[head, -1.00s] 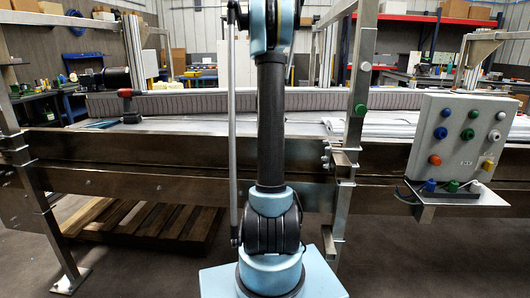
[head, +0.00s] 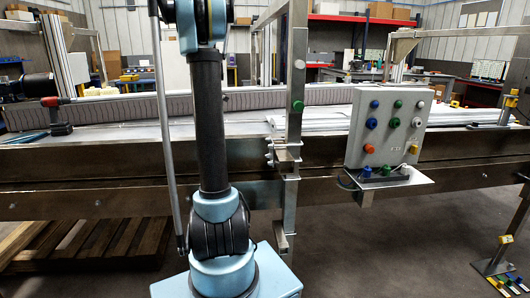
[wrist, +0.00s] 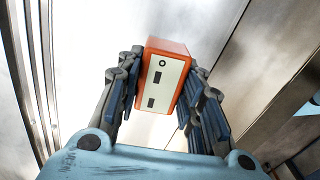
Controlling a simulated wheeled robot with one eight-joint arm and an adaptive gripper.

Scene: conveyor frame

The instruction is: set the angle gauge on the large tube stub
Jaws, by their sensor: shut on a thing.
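The angle gauge is most likely the orange box with a pale face (wrist: 165,82), which has a dark ring and two dark marks. My gripper (wrist: 168,74) is shut on it in the wrist view, with blue-padded fingers on its left and right sides. A bright metal surface lies behind the gauge; the gap between them cannot be told. In the head view my arm rises out of the top of the picture, so the gripper and gauge are not seen there. I cannot surely pick out the large tube stub in either view.
A long metal conveyor frame (head: 100,165) crosses the head view. A grey button box (head: 388,128) sits on its front, right of a steel upright (head: 294,110). A red-and-black drill (head: 56,116) stands on the left.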

